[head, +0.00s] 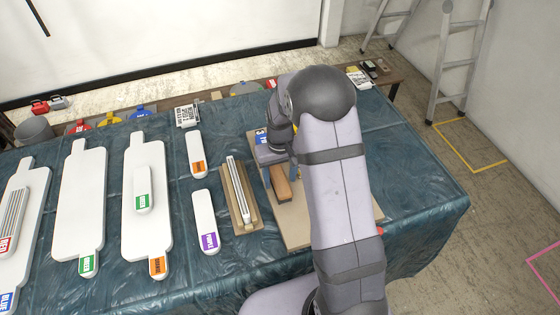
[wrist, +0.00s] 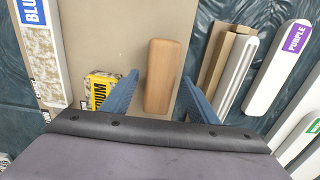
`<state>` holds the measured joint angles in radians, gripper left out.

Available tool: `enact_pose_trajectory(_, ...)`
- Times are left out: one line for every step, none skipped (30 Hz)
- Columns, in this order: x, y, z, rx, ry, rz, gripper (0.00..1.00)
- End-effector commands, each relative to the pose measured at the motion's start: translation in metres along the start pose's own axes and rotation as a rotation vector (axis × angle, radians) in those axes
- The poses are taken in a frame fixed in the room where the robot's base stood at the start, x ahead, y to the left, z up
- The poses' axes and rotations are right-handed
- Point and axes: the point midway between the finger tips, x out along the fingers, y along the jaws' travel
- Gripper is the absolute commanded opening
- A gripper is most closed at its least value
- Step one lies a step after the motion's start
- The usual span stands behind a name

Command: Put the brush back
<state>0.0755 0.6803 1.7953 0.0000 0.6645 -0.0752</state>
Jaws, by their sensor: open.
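The brush, seen as a long rounded wooden block (wrist: 164,75), lies on a beige board (wrist: 110,25). Its bristles do not show. In the head view the brush (head: 282,186) lies just below my gripper (head: 281,172), partly hidden by my arm. My gripper is open, with its two blue fingers apart. In the wrist view my gripper (wrist: 160,98) has one finger on each side of the brush's near end, with gaps to the wood. The fingers appear above the board, and I cannot tell how high.
A wooden holder with light strips (head: 240,192) stands left of the board. White boards with coloured labels (head: 78,200) cover the left of the table. A yellow "MEDIUM" box (wrist: 102,90) sits beside the left finger. The table's right side (head: 415,165) is clear.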

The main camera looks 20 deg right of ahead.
Motion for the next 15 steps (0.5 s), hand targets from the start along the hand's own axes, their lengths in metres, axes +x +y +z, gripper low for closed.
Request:
enact_pose_trajectory(-0.006,0.0,-0.001,0.0,0.004,0.0,0.54)
enact_pose_trajectory(-0.009,0.0,-0.001,0.0,0.005,0.0,0.54)
enact_pose_trajectory(-0.016,0.0,-0.001,0.0,0.005,0.0,0.54)
enact_pose_trajectory(-0.021,0.0,-0.001,0.0,0.006,0.0,0.54)
enact_pose_trajectory(-0.026,0.0,-0.001,0.0,0.006,0.0,0.54)
enact_pose_trajectory(-0.034,0.0,-0.001,0.0,0.006,0.0,0.54)
enact_pose_trajectory(-0.04,0.0,-0.001,0.0,0.007,0.0,0.54)
enact_pose_trajectory(-0.045,0.0,-0.001,0.0,0.006,0.0,0.54)
enact_pose_trajectory(-0.052,0.0,-0.001,0.0,0.006,0.0,0.54)
enact_pose_trajectory(-0.058,0.0,-0.001,0.0,0.005,0.0,0.54)
enact_pose_trajectory(-0.063,0.0,-0.001,0.0,0.006,0.0,0.54)
enact_pose_trajectory(-0.07,0.0,-0.001,0.0,0.006,0.0,0.54)
enact_pose_trajectory(-0.075,0.0,-0.001,0.0,0.005,0.0,0.54)
enact_pose_trajectory(-0.079,0.0,-0.001,0.0,0.005,0.0,0.54)
enact_pose_trajectory(-0.085,0.0,0.0,0.0,0.003,0.0,0.54)
